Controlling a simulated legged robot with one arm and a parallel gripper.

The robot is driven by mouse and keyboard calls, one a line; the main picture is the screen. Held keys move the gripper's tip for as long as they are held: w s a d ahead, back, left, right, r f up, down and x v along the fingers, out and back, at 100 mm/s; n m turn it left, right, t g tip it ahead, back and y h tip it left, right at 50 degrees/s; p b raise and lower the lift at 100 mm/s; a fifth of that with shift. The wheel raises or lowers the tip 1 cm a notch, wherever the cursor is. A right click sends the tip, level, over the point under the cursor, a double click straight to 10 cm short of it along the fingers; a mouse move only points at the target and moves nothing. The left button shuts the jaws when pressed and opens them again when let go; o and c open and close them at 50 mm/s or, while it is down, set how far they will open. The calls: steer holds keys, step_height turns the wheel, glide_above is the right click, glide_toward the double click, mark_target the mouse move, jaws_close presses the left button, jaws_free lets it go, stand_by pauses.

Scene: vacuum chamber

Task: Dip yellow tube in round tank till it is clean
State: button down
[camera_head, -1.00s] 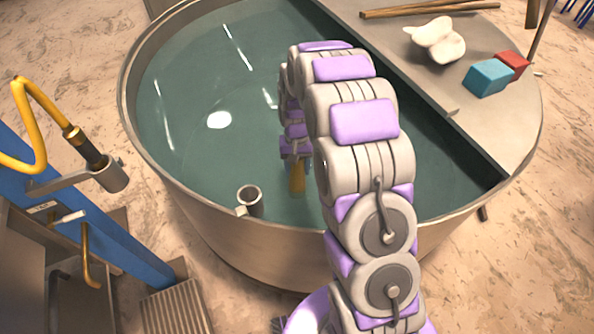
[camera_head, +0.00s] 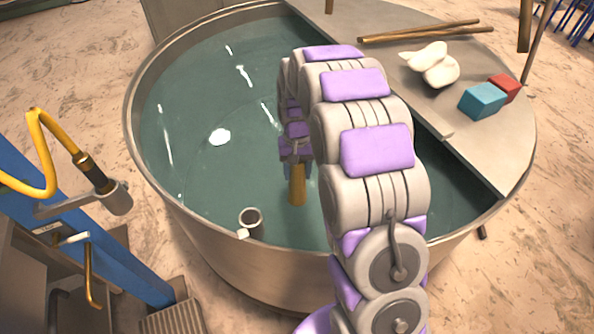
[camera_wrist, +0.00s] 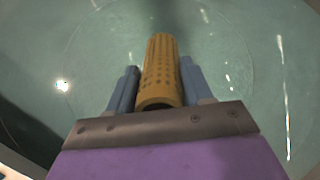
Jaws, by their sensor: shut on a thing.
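The yellow tube (camera_head: 297,186) is brownish-yellow and hangs roughly upright below my gripper (camera_head: 296,160) over the round tank (camera_head: 150,75). The tank is metal and holds greenish water (camera_head: 200,100). In the wrist view the tube (camera_wrist: 160,70) is dotted with small dark holes or spots, and my gripper (camera_wrist: 158,88) has its two blue fingers on either side of it, shut on it. The tube's far end points toward the water (camera_wrist: 225,40). I cannot tell how deep it reaches into the water. My arm hides part of the tank's right side.
A grey shelf covers the tank's right side, bearing a white lumpy object (camera_head: 432,64), a blue block (camera_head: 482,100), a red block (camera_head: 504,87) and brown sticks (camera_head: 420,32). A small cylindrical holder (camera_head: 250,221) sits inside the front rim. A blue post with a yellow hose (camera_head: 42,150) stands at left.

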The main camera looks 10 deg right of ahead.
steer(key=shift+r, duration=0.1)
step_height(320, 180, up, 12)
steer(key=p, duration=0.4)
stand_by(0.5)
steer(key=shift+f, duration=0.2)
